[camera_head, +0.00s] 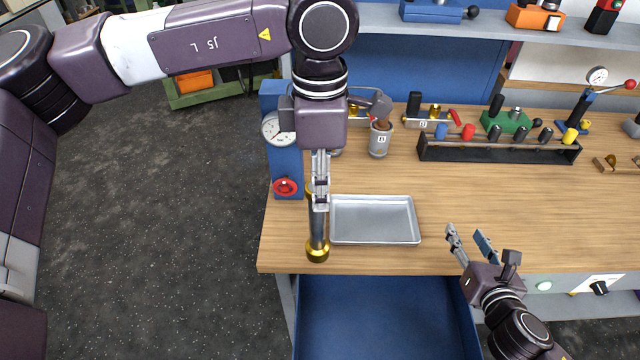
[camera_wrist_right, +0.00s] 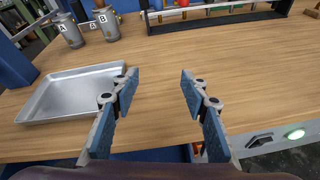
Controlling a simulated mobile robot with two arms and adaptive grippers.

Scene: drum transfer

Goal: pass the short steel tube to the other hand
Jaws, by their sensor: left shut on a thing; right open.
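The short steel tube (camera_head: 317,228) is a dark grey rod with a brass-coloured lower end. My left gripper (camera_head: 320,203) is shut on its upper part and holds it roughly upright, beside the left edge of the metal tray (camera_head: 375,241). The fingers hide the top of the tube. My right gripper (camera_head: 472,239) is open and empty near the table's front edge, right of the tray and well apart from the tube. Its two blue-padded fingers also show spread in the right wrist view (camera_wrist_right: 160,77), where the tube is not visible.
The tray is empty. Cup B (camera_head: 379,145) stands behind it, a black rack (camera_head: 500,152) at the back right. A blue stand with a gauge (camera_head: 277,128) is at the left table edge. The wood (camera_head: 480,195) between tray and rack is clear. An open blue drawer (camera_head: 385,315) lies below.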

